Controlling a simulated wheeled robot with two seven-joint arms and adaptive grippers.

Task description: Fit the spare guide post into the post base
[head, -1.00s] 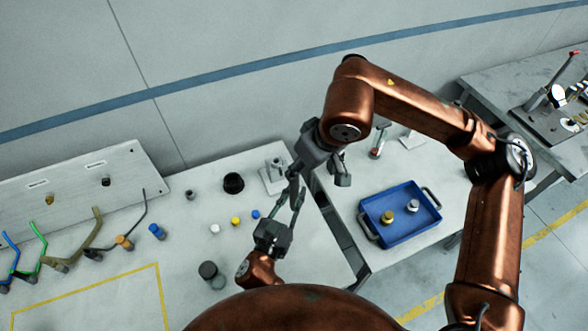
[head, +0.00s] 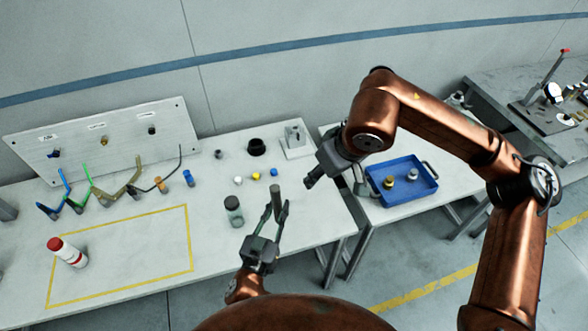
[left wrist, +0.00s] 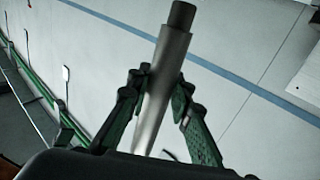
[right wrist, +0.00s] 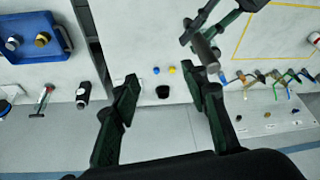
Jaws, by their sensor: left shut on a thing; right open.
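The spare guide post (head: 276,203) is a grey metal cylinder, held roughly upright above the table's front edge. My left gripper (head: 268,228) is shut on its lower part. In the left wrist view the post (left wrist: 162,80) stands between the fingers, its narrower dark end up. My right gripper (head: 318,182) is open and empty, right of the post and apart from it; its spread fingers show in the right wrist view (right wrist: 168,92). A black round socket (head: 256,147) and a grey block on a pale plate (head: 296,141) stand behind; I cannot tell which is the post base.
Small white, yellow and blue caps (head: 256,176) and a dark-lidded jar (head: 233,211) stand on the table. A blue tray (head: 402,203) with two knobs sits on the right table. Coloured hooks line the back left.

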